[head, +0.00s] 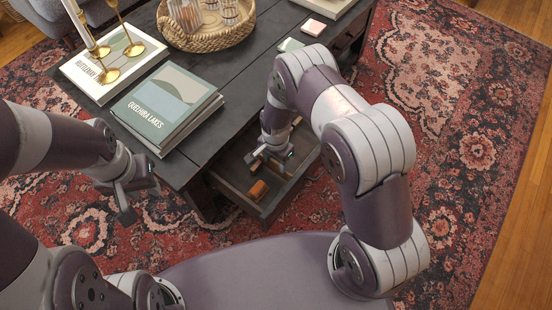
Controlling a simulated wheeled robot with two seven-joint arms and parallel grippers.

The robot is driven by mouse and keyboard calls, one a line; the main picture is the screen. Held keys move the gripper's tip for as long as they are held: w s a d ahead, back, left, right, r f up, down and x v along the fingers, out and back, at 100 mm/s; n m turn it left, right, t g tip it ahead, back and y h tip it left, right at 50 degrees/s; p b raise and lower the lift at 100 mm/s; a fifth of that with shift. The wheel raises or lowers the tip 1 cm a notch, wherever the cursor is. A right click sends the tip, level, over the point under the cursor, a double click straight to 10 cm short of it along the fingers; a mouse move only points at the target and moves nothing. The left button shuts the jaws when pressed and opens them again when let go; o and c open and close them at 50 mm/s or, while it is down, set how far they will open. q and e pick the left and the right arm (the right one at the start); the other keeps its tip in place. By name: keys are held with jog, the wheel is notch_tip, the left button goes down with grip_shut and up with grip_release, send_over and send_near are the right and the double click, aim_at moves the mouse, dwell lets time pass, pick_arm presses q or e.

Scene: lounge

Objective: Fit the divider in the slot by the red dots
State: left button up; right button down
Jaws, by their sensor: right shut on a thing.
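An open dark drawer (222,184) sticks out from the coffee table. My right gripper (268,158) reaches down into it, fingers low inside. It is shut on a thin brown wooden piece (284,171), which looks like the divider; the gripper hides much of it. I cannot tell whether the divider sits in a slot. The red dots and the slot cannot be made out at this size. My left gripper (126,203) hangs over the rug, left of the drawer and apart from it; its finger gap is unclear.
An orange-brown block (258,190) lies in the drawer's near end. The patterned rug (470,150) at right is free.

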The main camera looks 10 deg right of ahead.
jog(key=shift+f+b, duration=0.4)
jog(key=shift+f, duration=0.2)
jog(key=shift+c, duration=1.7)
grip_release()
notch_tip(320, 180, up, 6)
jog(key=p, duration=0.5)
jog(key=shift+p, duration=0.4)
jog(key=shift+r, duration=0.1)
